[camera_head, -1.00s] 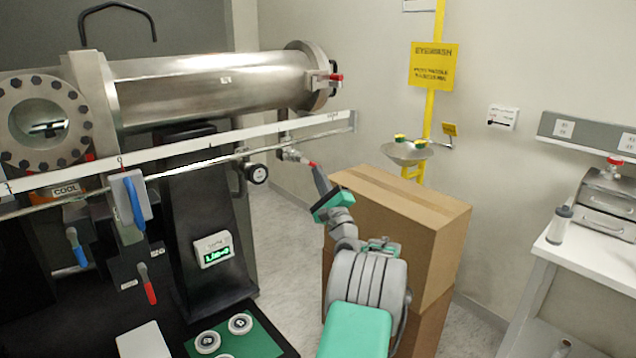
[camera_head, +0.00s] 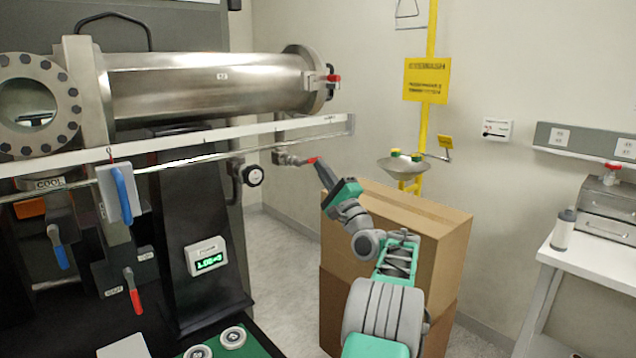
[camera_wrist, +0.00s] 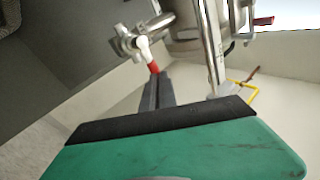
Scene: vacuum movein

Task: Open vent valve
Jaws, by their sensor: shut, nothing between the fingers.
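A small metal valve (camera_head: 286,157) with a red-tipped handle (camera_head: 312,160) sits below the right end of the white rail. Its handle points right, close to level in the head view. My gripper (camera_head: 319,165) is shut and empty, its fingertips right at the red tip. In the wrist view the valve (camera_wrist: 130,42) and its red tip (camera_wrist: 152,67) show just beyond my gripper's fingers (camera_wrist: 158,78). The tips look to touch or nearly touch the handle; exact contact is unclear. No vent label is readable.
Stacked cardboard boxes (camera_head: 435,235) stand under and beside my arm. A steel chamber (camera_head: 215,82) is above the rail (camera_head: 230,133), and a round gauge (camera_head: 253,175) is left of the valve. Blue (camera_head: 57,246) and red (camera_head: 133,291) levers are at lower left.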

